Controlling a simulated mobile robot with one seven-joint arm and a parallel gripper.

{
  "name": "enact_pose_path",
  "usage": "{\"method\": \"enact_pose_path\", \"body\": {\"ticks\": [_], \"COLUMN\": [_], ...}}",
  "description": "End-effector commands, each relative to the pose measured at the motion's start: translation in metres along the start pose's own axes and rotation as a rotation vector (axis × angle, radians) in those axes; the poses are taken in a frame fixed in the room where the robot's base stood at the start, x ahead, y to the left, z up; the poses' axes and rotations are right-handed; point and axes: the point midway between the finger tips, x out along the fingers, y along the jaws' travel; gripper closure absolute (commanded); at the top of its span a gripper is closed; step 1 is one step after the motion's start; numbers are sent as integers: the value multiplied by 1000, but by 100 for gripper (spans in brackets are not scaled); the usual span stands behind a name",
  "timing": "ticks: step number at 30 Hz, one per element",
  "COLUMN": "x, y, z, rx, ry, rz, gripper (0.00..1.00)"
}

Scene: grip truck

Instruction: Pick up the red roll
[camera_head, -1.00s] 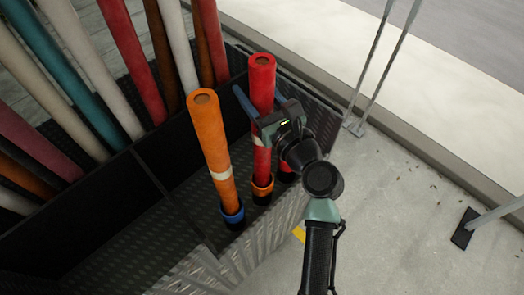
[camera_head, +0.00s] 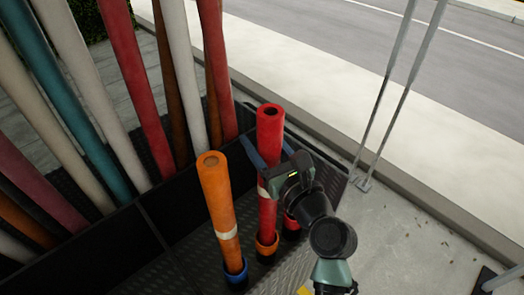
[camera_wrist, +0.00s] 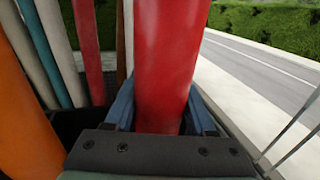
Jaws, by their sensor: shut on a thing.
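The red roll (camera_head: 269,125) stands upright in the head view, with a pale band partway down and an orange ring at its foot. My gripper (camera_head: 263,158) is shut on it in its upper part, with blue fingers on either side. In the wrist view the red roll (camera_wrist: 168,60) fills the middle, between the two blue fingers of my gripper (camera_wrist: 162,112). The roll's foot still sits at its dark holder with the orange ring (camera_head: 267,243). The gripper body hides part of the roll's right side.
An orange roll (camera_head: 215,190) with a blue ring stands close on the left. Another red piece (camera_head: 291,222) shows low behind my gripper, mostly hidden. Several tall rolls (camera_head: 135,90) lean at the left. Thin grey poles (camera_head: 395,90) stand on the right. Pavement beyond is clear.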

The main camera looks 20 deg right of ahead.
Motion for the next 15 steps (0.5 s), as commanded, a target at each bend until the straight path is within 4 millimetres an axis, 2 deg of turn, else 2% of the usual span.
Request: {"method": "enact_pose_path", "body": {"ticks": [1,3,15], "x": [0,0,0], "y": [0,0,0], "z": [13,27,103], "rx": [-5,-6,-5], "ry": [-7,-8,-9], "rz": [1,-1,0], "gripper": [100,100,100]}}
